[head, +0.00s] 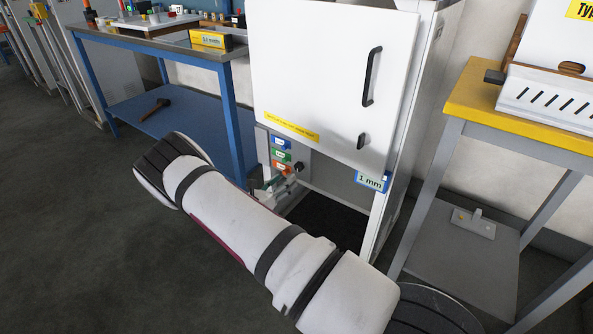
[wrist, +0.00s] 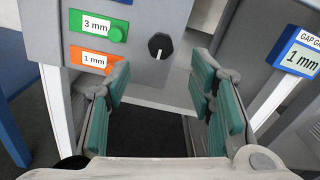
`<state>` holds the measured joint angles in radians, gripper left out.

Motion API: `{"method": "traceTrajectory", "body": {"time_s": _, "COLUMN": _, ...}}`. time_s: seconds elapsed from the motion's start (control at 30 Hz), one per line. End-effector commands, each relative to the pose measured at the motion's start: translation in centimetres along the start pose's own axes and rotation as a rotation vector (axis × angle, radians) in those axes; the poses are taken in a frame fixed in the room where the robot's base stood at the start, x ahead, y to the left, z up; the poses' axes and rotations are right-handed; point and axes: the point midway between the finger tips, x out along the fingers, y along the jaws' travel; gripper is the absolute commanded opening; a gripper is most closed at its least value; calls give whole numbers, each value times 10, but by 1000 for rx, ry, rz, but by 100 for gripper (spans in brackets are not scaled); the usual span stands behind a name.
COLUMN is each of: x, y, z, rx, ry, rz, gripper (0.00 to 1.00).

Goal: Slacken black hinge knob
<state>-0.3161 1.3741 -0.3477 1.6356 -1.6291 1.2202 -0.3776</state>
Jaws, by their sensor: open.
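A round black knob with a white pointer line (wrist: 160,46) sits on the grey control panel, right of the coloured labels. It shows small in the head view (head: 299,166). My gripper (wrist: 161,82) is open and empty, its green-padded fingers spread to either side just below the knob in the wrist view. The knob is apart from the pads. In the head view my gripper (head: 272,187) is at the panel, partly hidden by my arm. I cannot tell from the pictures whether this knob is the hinge knob.
A blue-framed "1 mm" sign (head: 371,182) is at right. The white door (head: 320,60) hangs above; a dark opening lies below. Tables stand on both sides.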

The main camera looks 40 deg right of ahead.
Motion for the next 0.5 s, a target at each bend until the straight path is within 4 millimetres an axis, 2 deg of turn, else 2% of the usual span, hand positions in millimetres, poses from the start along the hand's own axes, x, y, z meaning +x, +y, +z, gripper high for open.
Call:
{"method": "traceTrajectory", "body": {"time_s": 0.03, "x": 12, "y": -1, "z": -2, "rx": 1, "ry": 1, "rz": -4, "gripper": 49}}
{"method": "traceTrajectory", "body": {"time_s": 0.2, "x": 45, "y": -1, "z": -1, "rx": 2, "ry": 1, "rz": -4, "gripper": 49}}
{"method": "traceTrajectory", "body": {"time_s": 0.5, "x": 82, "y": 0, "z": -1, "rx": 1, "ry": 1, "rz": -1, "gripper": 49}}
